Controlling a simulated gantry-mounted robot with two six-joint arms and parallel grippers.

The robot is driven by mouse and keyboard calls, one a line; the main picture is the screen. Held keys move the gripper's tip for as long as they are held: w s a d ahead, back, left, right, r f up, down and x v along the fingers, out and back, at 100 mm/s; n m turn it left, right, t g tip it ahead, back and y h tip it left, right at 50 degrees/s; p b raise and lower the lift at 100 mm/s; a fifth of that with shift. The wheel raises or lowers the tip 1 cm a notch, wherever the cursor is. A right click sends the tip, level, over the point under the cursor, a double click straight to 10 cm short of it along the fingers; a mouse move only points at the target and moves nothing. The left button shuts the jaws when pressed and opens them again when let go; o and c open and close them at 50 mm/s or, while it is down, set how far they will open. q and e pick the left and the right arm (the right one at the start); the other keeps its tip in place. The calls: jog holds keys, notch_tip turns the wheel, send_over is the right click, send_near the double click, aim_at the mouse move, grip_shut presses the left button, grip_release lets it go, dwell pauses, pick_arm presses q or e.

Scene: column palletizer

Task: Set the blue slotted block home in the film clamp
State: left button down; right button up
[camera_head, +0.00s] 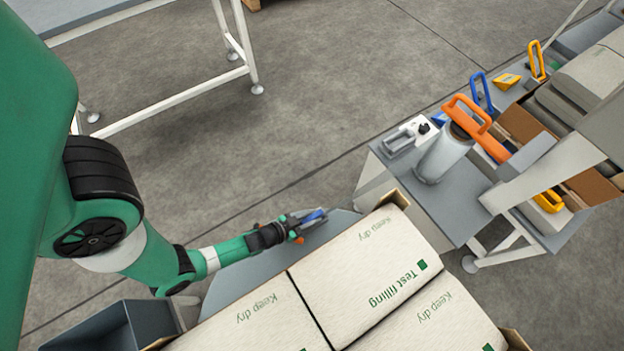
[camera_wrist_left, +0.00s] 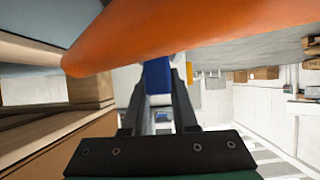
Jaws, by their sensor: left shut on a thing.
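My left gripper (camera_head: 312,217) is shut on the blue slotted block (camera_head: 313,215). In the left wrist view the block (camera_wrist_left: 157,78) sits upright between the two dark fingers (camera_wrist_left: 158,95); its slot cannot be made out. The gripper is in the air near the far edge of the sack stack, apart from the side table. A large orange shape (camera_wrist_left: 190,35) crosses the top of the left wrist view, close to the lens. My right gripper is out of view.
Pale sacks (camera_head: 365,262) lie stacked below and right of my left gripper. Open floor (camera_head: 270,130) lies beyond the gripper.

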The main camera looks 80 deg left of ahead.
pick_arm(q)
jog(key=shift+r, duration=0.1)
jog(key=c, duration=1.2)
grip_release()
jog(key=shift+w+f, duration=0.1)
jog(key=shift+f, duration=0.1)
jog(key=o, duration=0.5)
